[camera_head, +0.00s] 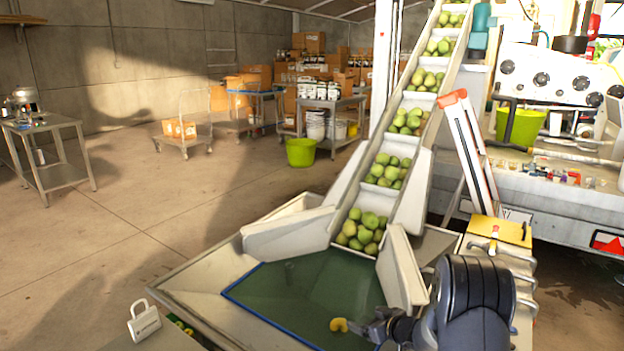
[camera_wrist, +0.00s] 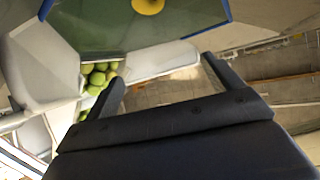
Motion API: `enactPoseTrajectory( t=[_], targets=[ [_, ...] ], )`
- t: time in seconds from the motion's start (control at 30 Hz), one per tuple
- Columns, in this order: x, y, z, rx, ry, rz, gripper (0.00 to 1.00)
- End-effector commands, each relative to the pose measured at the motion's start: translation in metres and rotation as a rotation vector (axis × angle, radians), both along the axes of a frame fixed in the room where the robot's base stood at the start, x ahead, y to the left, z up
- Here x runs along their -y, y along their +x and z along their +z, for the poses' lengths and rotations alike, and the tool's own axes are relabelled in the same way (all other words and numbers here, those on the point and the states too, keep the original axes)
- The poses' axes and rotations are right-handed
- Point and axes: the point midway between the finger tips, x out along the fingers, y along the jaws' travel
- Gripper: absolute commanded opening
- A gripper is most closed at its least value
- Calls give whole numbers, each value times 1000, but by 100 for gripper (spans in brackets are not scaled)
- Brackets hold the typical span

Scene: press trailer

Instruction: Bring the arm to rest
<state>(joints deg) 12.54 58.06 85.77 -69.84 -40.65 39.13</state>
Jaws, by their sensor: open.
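My gripper (camera_head: 371,329) shows in the head view at the lower right, over the near right part of the green water tray (camera_head: 290,290). My dark arm bends down to it from the right. In the wrist view my gripper (camera_wrist: 163,70) has its two dark fingers spread wide, with nothing between them. A small yellow piece (camera_head: 340,325) is just left of the fingertips in the head view. It also shows at the top edge of the wrist view (camera_wrist: 148,5), beyond the fingers. I cannot tell its exact height over the green surface.
A conveyor (camera_head: 410,180) carrying green fruit climbs from the tray's far end. A yellow-topped unit (camera_head: 497,232) stands close beside my arm, with the trailer (camera_head: 570,190) behind. A white padlock-shaped object (camera_head: 144,321) is at the front left. Open floor (camera_head: 110,220) lies left.

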Motion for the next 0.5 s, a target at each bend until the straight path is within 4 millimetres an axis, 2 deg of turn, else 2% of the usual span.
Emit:
enactPoseTrajectory(
  t=[0.07, 0.1, 0.2, 0.5],
  targets=[
    [-9, 12, -9, -1, 2, 2, 87],
    [-7, 12, 4, 1, 1, -1, 87],
    [-7, 11, 15, 0, 1, 0, 87],
    [-7, 10, 33, 0, 1, 0, 87]
  ],
)
